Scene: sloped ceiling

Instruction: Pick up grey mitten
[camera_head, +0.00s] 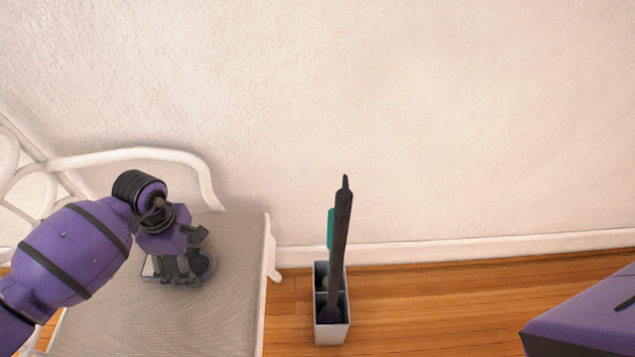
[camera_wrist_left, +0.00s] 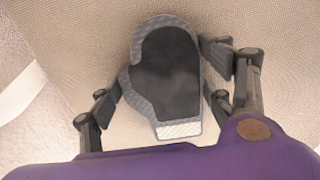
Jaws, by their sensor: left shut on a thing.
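The grey mitten (camera_wrist_left: 168,75) has a dark palm, a lighter grey textured edge and a white cuff. In the left wrist view it lies flat against the beige seat, cuff toward me. My left gripper (camera_wrist_left: 161,92) is shut on it, with one finger on each side. In the head view the gripper (camera_head: 178,268) is low over the seat and partly hides the mitten (camera_head: 207,264). I cannot tell whether the mitten is clear of the seat. My right gripper is in no view.
The white bench (camera_head: 240,240) has a beige seat and a curved backrest against the pale wall (camera_head: 400,100). To its right, a grey divided holder (camera_head: 332,335) stands on the wooden floor (camera_head: 430,300), with a tall dark item and a green one in it.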

